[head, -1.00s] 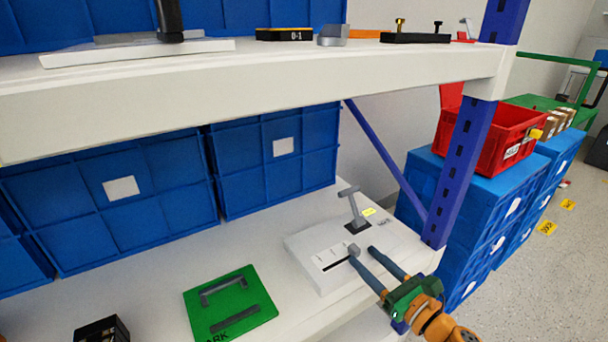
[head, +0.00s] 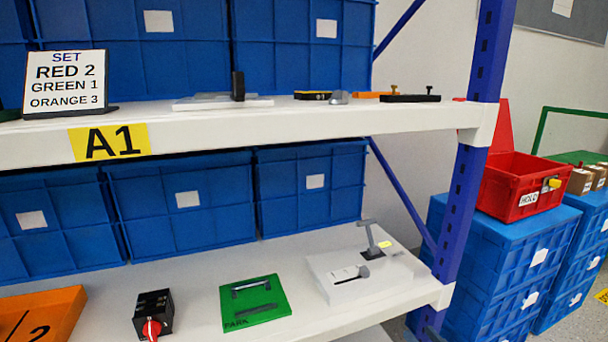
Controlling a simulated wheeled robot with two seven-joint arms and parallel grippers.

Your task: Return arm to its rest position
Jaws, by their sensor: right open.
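My left gripper is not in view. On the lower shelf, a black rotary switch (head: 153,304) with a red knob (head: 152,329) stands left of a green PARK plate (head: 270,312). A white slider box (head: 335,290) with a grey lever (head: 370,238) stands at the right end.
The upper shelf (head: 300,121) bears an A1 label, several devices and a sign (head: 65,79) reading SET RED 2, GREEN 1, ORANGE 3. An orange panel (head: 45,315) lies at lower left. A blue post (head: 471,150) and red HOLD bin (head: 515,190) stand right.

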